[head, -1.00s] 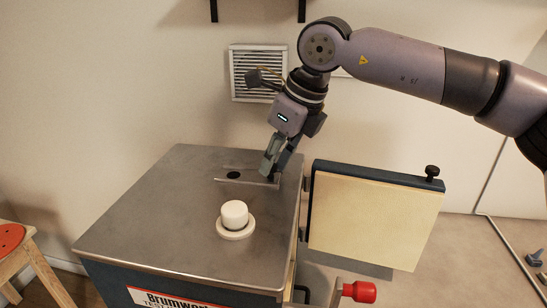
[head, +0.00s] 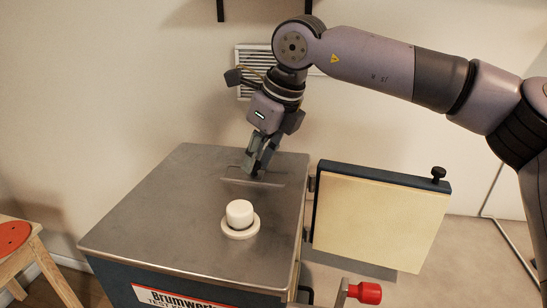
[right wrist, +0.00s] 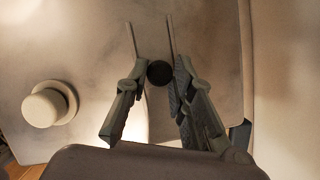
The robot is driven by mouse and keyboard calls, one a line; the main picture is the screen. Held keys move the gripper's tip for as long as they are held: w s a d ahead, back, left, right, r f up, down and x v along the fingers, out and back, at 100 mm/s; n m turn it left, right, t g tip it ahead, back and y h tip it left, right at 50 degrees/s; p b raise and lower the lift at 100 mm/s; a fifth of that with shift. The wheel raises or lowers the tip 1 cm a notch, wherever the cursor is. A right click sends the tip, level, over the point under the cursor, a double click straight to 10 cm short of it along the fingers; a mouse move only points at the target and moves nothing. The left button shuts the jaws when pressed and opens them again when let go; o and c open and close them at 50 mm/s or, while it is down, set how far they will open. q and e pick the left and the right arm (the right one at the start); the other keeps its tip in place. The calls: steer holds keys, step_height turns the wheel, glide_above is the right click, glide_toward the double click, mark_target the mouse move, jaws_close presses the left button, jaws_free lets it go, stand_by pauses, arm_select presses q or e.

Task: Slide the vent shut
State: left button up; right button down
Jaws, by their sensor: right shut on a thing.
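The vent slide (head: 238,175) is a flat strip between two thin rails on the grey metal top of the kiln. My right gripper (head: 256,172) reaches down to it from above, with its fingers around a small dark knob. In the right wrist view the round black knob (right wrist: 159,73) sits between the fingertips of my right gripper (right wrist: 154,80). No dark vent hole shows beside the fingers in the head view. My left gripper is not in view.
A white round plug on a ring (head: 240,218) stands on the kiln top (head: 165,225), in front of the slide. The kiln's thick door (head: 380,215) hangs open at the right. A red-knobbed lever (head: 366,293) juts out below. A stool (head: 22,245) stands at the left.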

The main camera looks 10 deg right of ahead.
steer(key=shift+r, duration=0.15)
steer(key=c, duration=1.8)
jaws_free()
steer(key=o, duration=0.4)
steer(key=shift+w+a, duration=0.1)
steer(key=shift+a, duration=0.1)
steer(key=shift+d, duration=0.1)
steer(key=v, duration=1.2)
